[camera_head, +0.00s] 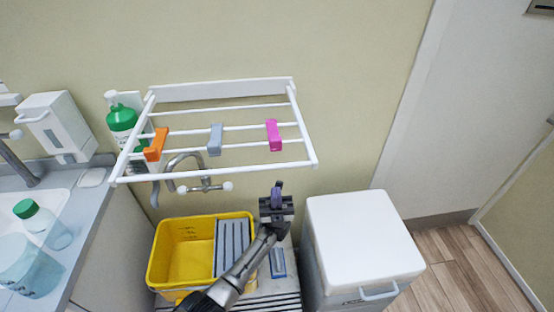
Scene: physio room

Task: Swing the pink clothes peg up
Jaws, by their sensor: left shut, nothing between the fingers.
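The pink clothes peg (273,134) sits on a rail of the white drying rack (222,171), right of a grey peg (215,139) and an orange peg (155,145). My left gripper (278,188) is below the rack's front rail, under the pink peg and apart from it. Its fingers are shut together with nothing visible between them. My right gripper is not in this view.
A yellow bucket (168,252) stands below the rack, with a white lidded bin (362,242) to its right. A sink counter (88,215) with bottles is at left. A tap (203,187) hangs under the rack. The wall space right of the rack is free.

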